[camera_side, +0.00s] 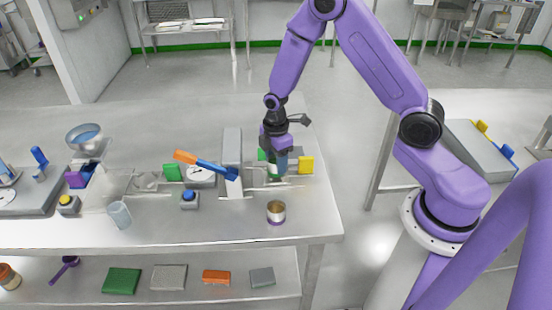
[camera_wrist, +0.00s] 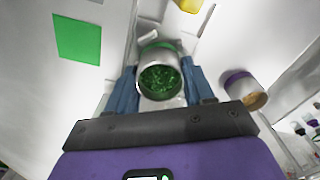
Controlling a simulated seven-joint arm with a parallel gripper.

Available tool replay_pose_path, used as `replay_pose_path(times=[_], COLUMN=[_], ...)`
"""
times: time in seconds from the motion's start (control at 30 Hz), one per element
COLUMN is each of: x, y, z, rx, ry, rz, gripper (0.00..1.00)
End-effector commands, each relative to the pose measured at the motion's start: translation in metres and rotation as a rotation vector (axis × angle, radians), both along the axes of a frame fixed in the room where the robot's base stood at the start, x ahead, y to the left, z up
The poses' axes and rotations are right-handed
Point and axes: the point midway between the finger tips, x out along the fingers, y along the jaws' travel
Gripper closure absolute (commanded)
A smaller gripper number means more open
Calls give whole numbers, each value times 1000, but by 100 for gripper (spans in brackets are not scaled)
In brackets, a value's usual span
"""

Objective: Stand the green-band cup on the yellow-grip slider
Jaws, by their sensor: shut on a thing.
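The green-band cup (camera_wrist: 148,62) is a metal cup with a green band and green granules inside. In the wrist view it sits between the two blue fingers of my gripper (camera_wrist: 160,90), which is shut on it. In the side view my gripper (camera_side: 276,166) points down at the right part of the bench, and its fingers mostly hide the cup. The yellow grip (camera_side: 306,165) of the slider stands just right of my gripper; it also shows at the top of the wrist view (camera_wrist: 190,5). Whether the cup's base touches anything cannot be told.
A purple-band cup (camera_side: 276,212) stands near the front edge. Left of my gripper are a grey upright block (camera_side: 232,148), an orange-and-blue tool (camera_side: 205,163), a round dial (camera_side: 200,174) and a green grip (camera_side: 172,172). A clear beaker (camera_side: 119,215) stands further left.

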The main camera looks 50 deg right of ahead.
Motion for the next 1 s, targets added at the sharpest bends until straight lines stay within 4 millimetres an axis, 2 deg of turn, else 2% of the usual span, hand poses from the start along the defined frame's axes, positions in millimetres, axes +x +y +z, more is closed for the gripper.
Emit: replay_pose_path(times=[1.0], x=[0], y=[0], z=[-7], rx=[0], ry=[0], rz=[-1], gripper=[82])
